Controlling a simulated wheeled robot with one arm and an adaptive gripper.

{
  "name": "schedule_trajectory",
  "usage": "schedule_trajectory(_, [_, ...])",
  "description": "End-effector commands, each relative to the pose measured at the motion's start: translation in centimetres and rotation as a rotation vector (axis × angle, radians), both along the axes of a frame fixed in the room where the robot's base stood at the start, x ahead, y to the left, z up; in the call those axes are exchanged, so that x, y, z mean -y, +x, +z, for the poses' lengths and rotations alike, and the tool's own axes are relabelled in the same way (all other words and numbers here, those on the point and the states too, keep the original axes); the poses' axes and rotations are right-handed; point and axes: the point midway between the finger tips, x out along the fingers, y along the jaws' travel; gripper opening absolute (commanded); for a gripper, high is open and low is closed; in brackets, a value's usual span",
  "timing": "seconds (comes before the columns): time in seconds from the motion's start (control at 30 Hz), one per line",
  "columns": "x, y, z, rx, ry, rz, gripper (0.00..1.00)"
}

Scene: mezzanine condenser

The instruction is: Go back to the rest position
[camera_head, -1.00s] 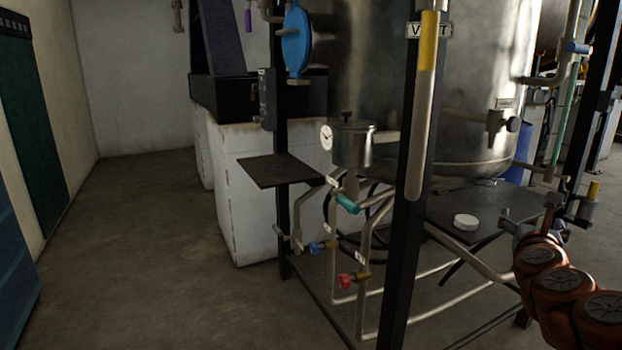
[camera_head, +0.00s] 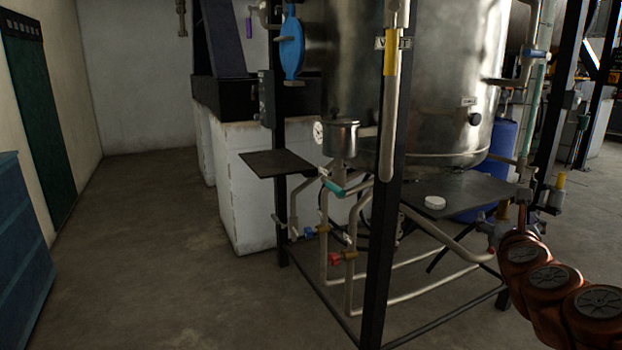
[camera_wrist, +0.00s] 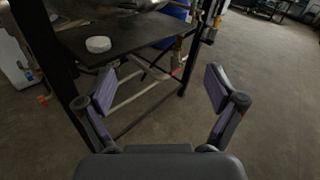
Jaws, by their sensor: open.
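My gripper shows in the wrist view (camera_wrist: 160,90) with its two purple-grey fingers spread wide and nothing between them. In the head view my orange arm runs in from the lower right, and my gripper (camera_head: 497,228) is small and partly hidden beside the rig's right side. In the wrist view it hangs in front of the rig's frame, with bare floor below it. A round white object (camera_head: 434,202) lies on the dark shelf plate (camera_head: 480,191). It also shows in the wrist view (camera_wrist: 98,44), left of and beyond the fingers.
The steel tank (camera_head: 440,80) stands in a dark frame with a black post (camera_head: 385,220) in front. Pipes with a red valve (camera_head: 334,259) and a blue valve (camera_head: 308,232) run low. A blue barrel (camera_head: 500,150) stands behind. The floor at left (camera_head: 170,240) is clear.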

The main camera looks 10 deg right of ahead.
Motion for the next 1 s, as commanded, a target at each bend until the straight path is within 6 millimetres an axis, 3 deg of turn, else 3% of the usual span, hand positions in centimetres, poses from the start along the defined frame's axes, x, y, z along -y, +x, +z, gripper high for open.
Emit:
schedule_trajectory(0.27, [-7.3, 2.5, 1.7, -0.180, -0.201, 0.221, 0.93])
schedule_trajectory(0.37, [-11.0, 3.2, 2.1, -0.271, -0.317, 0.339, 0.93])
schedule_trajectory(0.57, [-21.1, 2.7, 2.3, -0.508, -0.674, 0.682, 0.93])
schedule_trajectory(0.7, [-27.1, 0.1, 1.4, -0.656, -0.953, 0.942, 0.93])
schedule_trajectory(0.8, [-30.5, -2.7, 0.7, -0.745, -1.149, 1.132, 0.93])
schedule_trajectory(1.0, [-34.4, -9.9, 0.0, -0.876, -1.523, 1.519, 0.93])
